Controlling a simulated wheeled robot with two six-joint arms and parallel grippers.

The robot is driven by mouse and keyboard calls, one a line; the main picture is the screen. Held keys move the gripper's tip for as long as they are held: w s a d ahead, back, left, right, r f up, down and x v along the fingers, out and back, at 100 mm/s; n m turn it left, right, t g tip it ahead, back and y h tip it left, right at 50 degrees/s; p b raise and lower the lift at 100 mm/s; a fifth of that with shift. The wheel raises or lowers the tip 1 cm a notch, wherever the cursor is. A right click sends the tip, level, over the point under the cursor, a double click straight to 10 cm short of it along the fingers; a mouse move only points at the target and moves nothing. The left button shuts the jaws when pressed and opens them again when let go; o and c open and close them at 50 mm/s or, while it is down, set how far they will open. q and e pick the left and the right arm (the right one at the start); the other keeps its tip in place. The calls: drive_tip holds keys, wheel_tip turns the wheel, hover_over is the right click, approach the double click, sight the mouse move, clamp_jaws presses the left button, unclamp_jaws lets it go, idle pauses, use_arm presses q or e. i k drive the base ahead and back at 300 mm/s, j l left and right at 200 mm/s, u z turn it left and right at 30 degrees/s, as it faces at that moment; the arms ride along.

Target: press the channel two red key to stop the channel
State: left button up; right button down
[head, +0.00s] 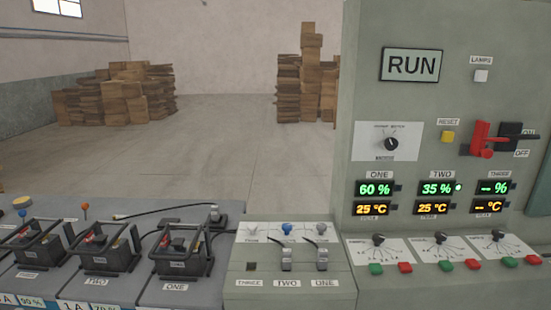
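The channel two red key (474,264) sits low on the grey cabinet's sloped front, just right of the channel two green key (446,266). Above them is the channel two dial knob (441,239). The display under TWO (437,188) reads 35 % in green, with a small green lamp (458,187) lit beside it. The display below it reads 25 °C in orange. Neither of my grippers shows in the head view. Nothing covers the red key.
Channel one's red key (405,267) and channel three's red key (533,260) flank it. A red lever (481,138) juts from the cabinet (362,90). A switch box (287,262) and several batteries (180,252) stand left. A sign reads RUN (411,65).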

sight(473, 263)
drive_tip(key=i+l+z, duration=0.35)
drive_tip(key=i+l, duration=0.2)
drive_tip(key=i+l+z, duration=0.3)
drive_tip(key=i+l, duration=0.15)
drive_tip(key=i, duration=0.2)
